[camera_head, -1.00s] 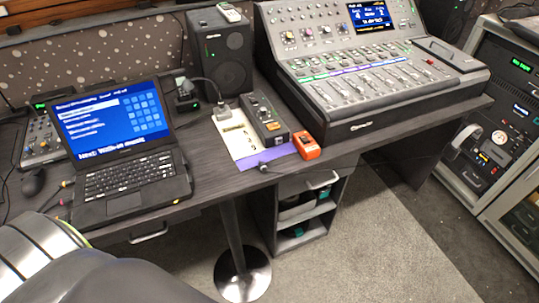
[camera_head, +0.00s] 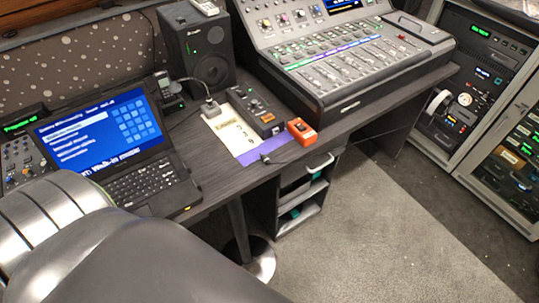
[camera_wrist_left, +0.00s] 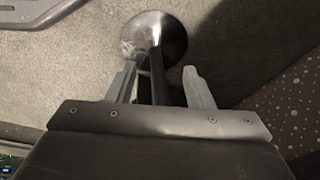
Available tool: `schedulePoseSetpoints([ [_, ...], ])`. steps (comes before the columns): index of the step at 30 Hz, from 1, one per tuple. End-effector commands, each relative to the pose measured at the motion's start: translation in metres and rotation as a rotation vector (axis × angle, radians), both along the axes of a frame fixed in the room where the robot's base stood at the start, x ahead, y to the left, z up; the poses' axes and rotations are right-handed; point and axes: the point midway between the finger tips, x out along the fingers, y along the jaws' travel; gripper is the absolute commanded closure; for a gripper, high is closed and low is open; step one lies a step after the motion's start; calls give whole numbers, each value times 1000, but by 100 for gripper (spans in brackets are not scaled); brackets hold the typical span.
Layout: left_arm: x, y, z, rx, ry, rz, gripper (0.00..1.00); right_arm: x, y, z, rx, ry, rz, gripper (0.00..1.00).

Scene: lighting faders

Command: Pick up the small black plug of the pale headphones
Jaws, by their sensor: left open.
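A small black piece (camera_head: 266,158) lies on the purple strip at the desk's front edge in the head view; I cannot tell whether it is the plug. A pale curved band (camera_head: 437,103), likely the headphones, shows at the left side of the equipment rack. My left arm fills the lower left of the head view and its gripper is hidden there. In the left wrist view my left gripper (camera_wrist_left: 160,80) is open and empty, pointing at the floor, with a dark table leg showing between its fingers. My right gripper is not in view.
A laptop (camera_head: 145,185) stands on the desk, partly covered by my arm. An orange box (camera_head: 301,131), a small black device (camera_head: 262,118), a speaker (camera_head: 203,55) and a fader console (camera_head: 345,70) stand beyond. An open shelf (camera_head: 305,195) is under the desk. Carpet (camera_head: 400,240) is clear.

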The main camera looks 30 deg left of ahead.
Motion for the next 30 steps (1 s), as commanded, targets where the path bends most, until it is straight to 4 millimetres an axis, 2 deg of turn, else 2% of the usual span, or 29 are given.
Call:
schedulePoseSetpoints([
  [1, 10, 1, 21, 4, -12, -1, 53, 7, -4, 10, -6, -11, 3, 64],
  [4, 29, 3, 58, 8, -28, -1, 53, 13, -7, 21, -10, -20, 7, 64],
  [8, 51, 3, 115, 16, -50, -2, 53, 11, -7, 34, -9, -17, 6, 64],
  [14, 76, 2, 211, 27, -81, -25, 53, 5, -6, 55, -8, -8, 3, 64],
  [19, 94, -2, 293, 42, -91, -111, 53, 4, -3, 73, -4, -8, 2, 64],
  [21, 105, -4, 328, 54, -83, -199, 53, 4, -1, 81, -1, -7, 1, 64],
  [24, 127, -7, 359, 73, -50, -388, 53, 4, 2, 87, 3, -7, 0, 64],
  [30, 180, -7, 382, 106, 39, -796, 53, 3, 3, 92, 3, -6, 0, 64],
])
